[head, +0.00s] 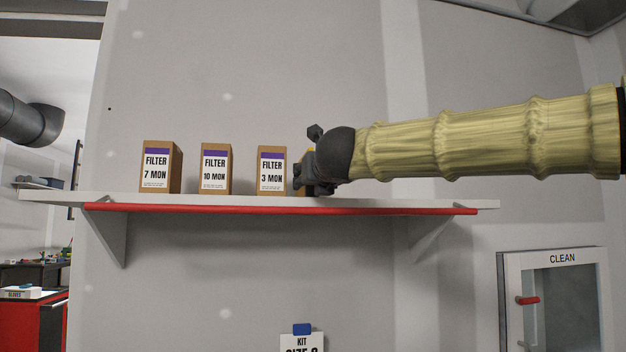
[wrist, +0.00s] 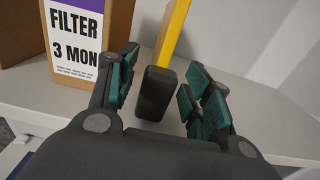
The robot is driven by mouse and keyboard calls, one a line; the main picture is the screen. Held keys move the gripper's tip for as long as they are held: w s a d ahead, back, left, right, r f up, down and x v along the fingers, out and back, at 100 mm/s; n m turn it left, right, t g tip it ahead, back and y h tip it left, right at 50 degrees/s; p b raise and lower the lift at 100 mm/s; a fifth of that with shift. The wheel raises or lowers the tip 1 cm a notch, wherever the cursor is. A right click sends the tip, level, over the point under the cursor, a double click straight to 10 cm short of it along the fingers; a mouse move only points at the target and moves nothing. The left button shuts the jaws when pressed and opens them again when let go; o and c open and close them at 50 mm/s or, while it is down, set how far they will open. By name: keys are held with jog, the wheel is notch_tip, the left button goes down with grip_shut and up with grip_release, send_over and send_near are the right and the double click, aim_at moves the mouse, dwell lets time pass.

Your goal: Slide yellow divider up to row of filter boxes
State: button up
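The yellow divider (wrist: 173,32) stands on the shelf to the right of the box marked 3 MON, with a black block (wrist: 155,92) at its near end. In the head view only a sliver of yellow (head: 311,149) shows; my gripper and wrist hide the rest. My gripper (wrist: 161,65) is open, its green-padded fingers on either side of the black block, with small gaps seen. In the head view my gripper (head: 304,175) is just right of the row. The filter boxes are 7 MON (head: 160,167), 10 MON (head: 216,169) and 3 MON (head: 271,170), standing apart from each other.
The white shelf (head: 350,201) has a red front strip (head: 280,208) and a wall behind it. Its right end is bare. A cabinet marked CLEAN (head: 553,300) is at lower right, and a KIT sign (head: 302,342) is below the shelf.

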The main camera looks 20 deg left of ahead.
jog(key=v, duration=1.2)
